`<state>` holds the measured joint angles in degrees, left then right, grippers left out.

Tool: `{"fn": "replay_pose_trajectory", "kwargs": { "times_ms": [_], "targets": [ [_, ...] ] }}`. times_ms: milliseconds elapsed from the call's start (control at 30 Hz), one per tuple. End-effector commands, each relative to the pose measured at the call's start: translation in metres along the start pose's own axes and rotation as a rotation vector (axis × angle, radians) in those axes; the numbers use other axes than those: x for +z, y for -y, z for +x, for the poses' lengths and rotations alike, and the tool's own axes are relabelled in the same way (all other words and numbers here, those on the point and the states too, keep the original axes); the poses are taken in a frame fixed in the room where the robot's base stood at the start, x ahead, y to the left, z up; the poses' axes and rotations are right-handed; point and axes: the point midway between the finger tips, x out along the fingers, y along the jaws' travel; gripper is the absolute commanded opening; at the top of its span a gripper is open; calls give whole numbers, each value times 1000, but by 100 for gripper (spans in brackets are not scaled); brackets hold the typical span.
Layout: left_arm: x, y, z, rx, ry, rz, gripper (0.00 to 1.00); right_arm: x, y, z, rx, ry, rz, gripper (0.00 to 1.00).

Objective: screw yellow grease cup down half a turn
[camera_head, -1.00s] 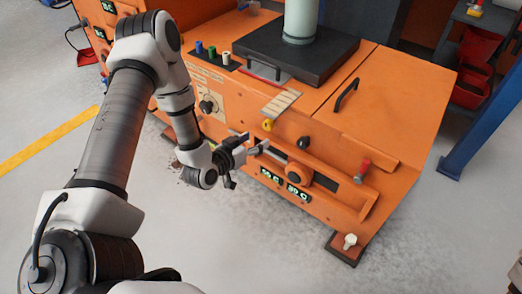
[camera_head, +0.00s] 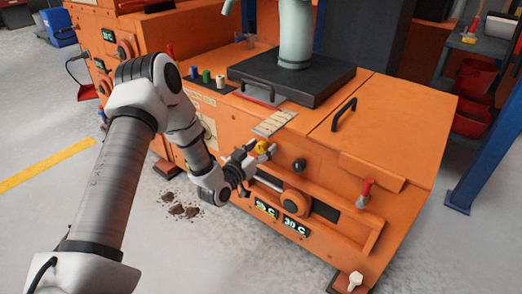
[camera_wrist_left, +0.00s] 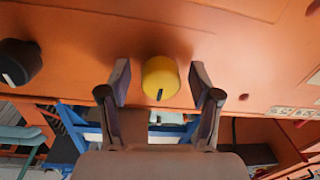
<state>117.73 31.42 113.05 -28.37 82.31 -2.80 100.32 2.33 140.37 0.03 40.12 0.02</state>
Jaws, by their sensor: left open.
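The yellow grease cup (camera_head: 262,146) sits on the orange machine's front face, just below the pale slatted plate. In the left wrist view the cup (camera_wrist_left: 160,78) is a round yellow knob with a dark-and-white mark at its lower edge. My left gripper (camera_head: 261,152) is open at the cup. In the wrist view its two fingers (camera_wrist_left: 160,84) stand on either side of the cup, with a visible gap on each side. I see no contact. My right gripper is not in view.
A black knob (camera_head: 299,165) is close to the right of the cup. Below are an orange round knob (camera_head: 296,202), a slot and digital displays (camera_head: 295,226). A red-handled part (camera_head: 365,193) is further right. Dark debris (camera_head: 183,209) lies on the floor.

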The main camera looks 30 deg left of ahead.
Motion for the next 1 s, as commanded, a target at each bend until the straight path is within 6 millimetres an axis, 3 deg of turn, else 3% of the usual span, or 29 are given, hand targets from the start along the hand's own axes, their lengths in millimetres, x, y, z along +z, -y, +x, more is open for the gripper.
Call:
{"fn": "replay_pose_trajectory", "kwargs": {
  "times_ms": [33,200,667,1000],
  "targets": [
    [0,0,0,0,0,0,60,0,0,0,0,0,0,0],
    [0,0,0,0,0,0,3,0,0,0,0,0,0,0],
    [-1,0,0,0,-2,53,3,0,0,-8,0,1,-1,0],
    [-4,-1,0,3,-16,275,3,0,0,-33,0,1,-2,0]
  ]
}}
